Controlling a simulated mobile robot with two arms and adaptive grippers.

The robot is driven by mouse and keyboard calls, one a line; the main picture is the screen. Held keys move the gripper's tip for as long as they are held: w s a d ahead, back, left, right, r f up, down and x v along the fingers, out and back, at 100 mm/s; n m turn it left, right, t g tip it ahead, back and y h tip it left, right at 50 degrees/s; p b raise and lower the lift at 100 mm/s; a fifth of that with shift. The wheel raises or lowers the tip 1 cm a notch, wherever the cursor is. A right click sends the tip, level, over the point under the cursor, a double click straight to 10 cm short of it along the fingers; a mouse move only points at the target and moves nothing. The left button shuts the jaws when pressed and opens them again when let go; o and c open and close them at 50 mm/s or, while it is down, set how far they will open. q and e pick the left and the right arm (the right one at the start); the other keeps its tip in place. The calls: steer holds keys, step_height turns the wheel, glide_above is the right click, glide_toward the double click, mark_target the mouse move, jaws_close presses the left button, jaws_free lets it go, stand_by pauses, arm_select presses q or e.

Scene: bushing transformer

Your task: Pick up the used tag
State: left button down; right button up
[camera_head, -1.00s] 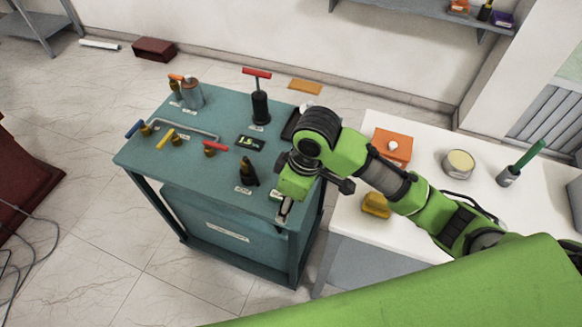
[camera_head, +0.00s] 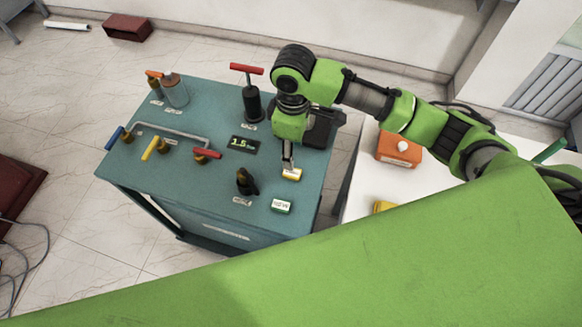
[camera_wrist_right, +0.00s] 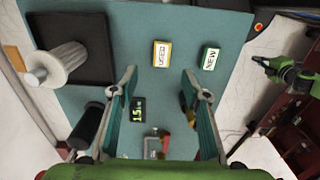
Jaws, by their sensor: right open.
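The used tag is a small yellow-edged block marked USED, lying flat on the teal table. It shows in the wrist view (camera_wrist_right: 162,54) and in the head view (camera_head: 291,174). My right gripper (camera_head: 288,162) points down just above it. In the wrist view the right gripper (camera_wrist_right: 160,75) is open and empty, and the tag lies between and beyond its fingertips. A green-edged tag marked NEW (camera_wrist_right: 210,59) lies beside it, also in the head view (camera_head: 281,206). A green and black part (camera_wrist_right: 282,70) at the wrist view's right edge looks like my left arm; its jaws are unclear.
A black tray (camera_wrist_right: 72,35) with a pale ribbed bushing (camera_wrist_right: 58,64) sits beside the used tag. The table also holds a display (camera_head: 244,145), a black valve (camera_head: 246,181), a red-handled black cylinder (camera_head: 252,105) and pipes with coloured handles. A white table (camera_head: 385,178) stands to the right.

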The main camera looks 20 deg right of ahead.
mark_target(292, 173)
step_height(292, 173, down, 4)
steer(key=shift+r, duration=0.1)
step_height(292, 173, down, 2)
steer(key=shift+f+p, duration=0.1)
steer(key=shift+p, duration=0.95)
step_height(292, 173, down, 2)
steer(key=shift+s+a+f+p, duration=0.1)
steer(key=shift+s+f+p, duration=0.1)
steer(key=shift+p, duration=0.1)
steer(key=shift+f, duration=0.4)
steer(key=shift+w+f, duration=0.1)
steer(key=shift+f, duration=0.05)
steer(key=c, duration=0.9)
arm_select(q)
steer(key=r, duration=0.1)
steer(key=s+r, duration=0.1)
steer(key=r, duration=0.1)
